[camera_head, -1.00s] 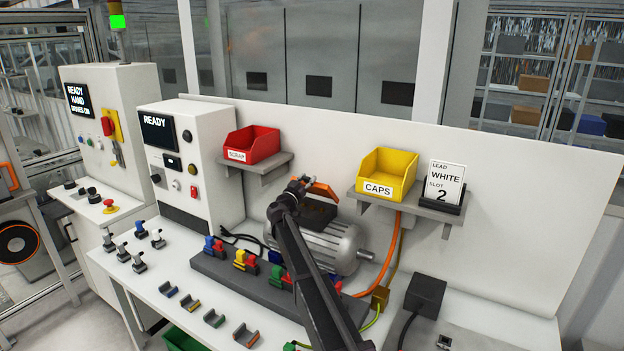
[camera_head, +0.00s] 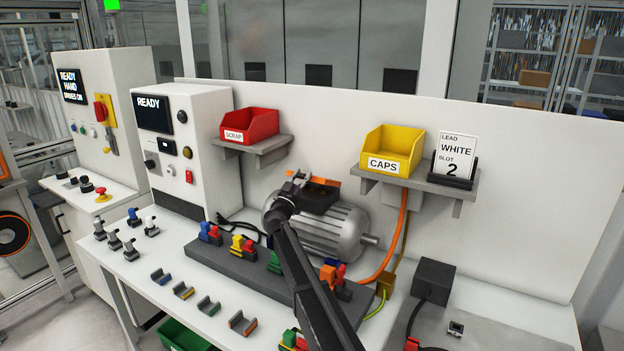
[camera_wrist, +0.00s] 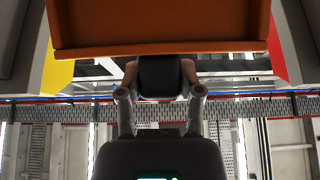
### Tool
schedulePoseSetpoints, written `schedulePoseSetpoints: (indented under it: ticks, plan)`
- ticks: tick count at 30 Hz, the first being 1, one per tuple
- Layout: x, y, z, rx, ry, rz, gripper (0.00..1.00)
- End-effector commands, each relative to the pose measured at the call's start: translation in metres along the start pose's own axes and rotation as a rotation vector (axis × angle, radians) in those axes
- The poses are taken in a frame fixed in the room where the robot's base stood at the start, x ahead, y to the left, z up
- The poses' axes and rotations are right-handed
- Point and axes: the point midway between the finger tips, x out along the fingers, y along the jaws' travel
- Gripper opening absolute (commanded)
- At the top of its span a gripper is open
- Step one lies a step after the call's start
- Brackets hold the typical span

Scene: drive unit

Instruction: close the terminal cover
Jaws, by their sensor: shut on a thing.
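The orange terminal cover (camera_head: 325,181) shows as a thin strip above the dark terminal box (camera_head: 318,200) on top of the grey motor (camera_head: 335,230). In the wrist view, the underside or face of the orange cover (camera_wrist: 160,32) fills the top. My gripper (camera_head: 298,180) is at the left end of the cover. In the wrist view, my gripper's fingers (camera_wrist: 160,92) are shut around a dark tab (camera_wrist: 160,76) at the cover's edge. The cover's hinge and the gap to the box are hidden or too small to tell.
A red SCRAP bin (camera_head: 262,124) and a yellow CAPS bin (camera_head: 376,165) stand on shelves behind the motor. A dark rail (camera_head: 235,262) with coloured clamps lies in front. An orange cable (camera_head: 392,250) runs down at right.

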Motion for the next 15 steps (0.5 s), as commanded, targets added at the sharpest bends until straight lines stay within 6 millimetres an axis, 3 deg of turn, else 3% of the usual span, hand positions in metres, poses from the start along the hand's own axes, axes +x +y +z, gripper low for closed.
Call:
schedulePoseSetpoints:
  ticks: [15]
  plan:
    - [-0.049,-0.01,0.029,0.014,-0.002,-0.007,0.0]
